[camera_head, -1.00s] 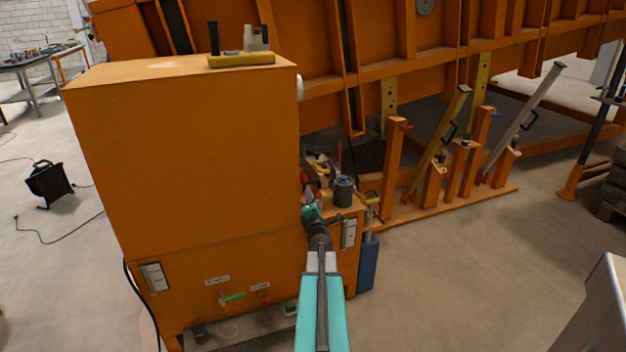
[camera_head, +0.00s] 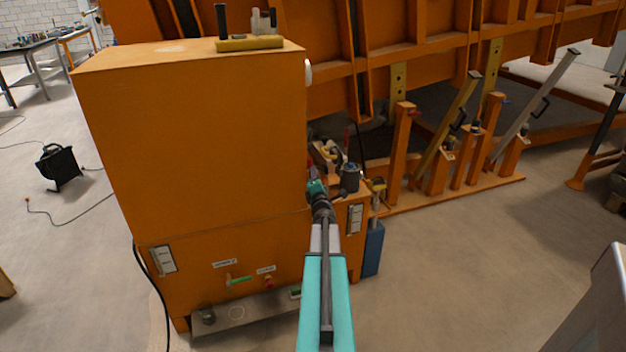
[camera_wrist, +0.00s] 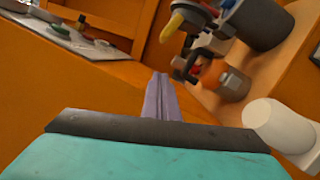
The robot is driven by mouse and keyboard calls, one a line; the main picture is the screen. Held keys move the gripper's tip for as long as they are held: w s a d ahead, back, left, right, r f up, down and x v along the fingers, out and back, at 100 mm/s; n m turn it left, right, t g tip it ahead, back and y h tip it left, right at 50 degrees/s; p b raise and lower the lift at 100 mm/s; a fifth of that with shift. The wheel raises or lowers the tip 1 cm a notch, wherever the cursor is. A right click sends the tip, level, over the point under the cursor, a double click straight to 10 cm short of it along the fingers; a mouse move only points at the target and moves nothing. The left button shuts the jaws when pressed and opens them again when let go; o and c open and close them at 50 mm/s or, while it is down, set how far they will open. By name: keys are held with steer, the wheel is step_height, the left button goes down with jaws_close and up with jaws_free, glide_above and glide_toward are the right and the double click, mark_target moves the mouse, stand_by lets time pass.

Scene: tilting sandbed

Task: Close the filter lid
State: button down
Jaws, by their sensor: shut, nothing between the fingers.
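My gripper (camera_head: 316,188) is at the right side of the large orange cabinet, beside a small cluttered ledge. In the wrist view its two pale purple fingers (camera_wrist: 161,99) lie together with nothing between them. A dark grey cylinder with a bluish top (camera_head: 349,177) stands on the ledge just right of my gripper; it may be the filter. A dark cylinder also shows at the top right of the wrist view (camera_wrist: 263,22), apart from the fingers. I cannot make out a lid for certain or tell whether it is open.
A white cylinder (camera_wrist: 279,124) and small fittings with a yellow part (camera_wrist: 186,22) crowd the right of the wrist view. The orange cabinet (camera_head: 195,140) blocks the left side. A blue tank (camera_head: 373,248) stands below the ledge. The floor to the right (camera_head: 470,260) is clear.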

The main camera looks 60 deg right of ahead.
steer(key=w+d+r+p, duration=0.1)
steer(key=d+p, duration=0.1)
steer(key=d, duration=0.5)
steer(key=shift+r, duration=0.4)
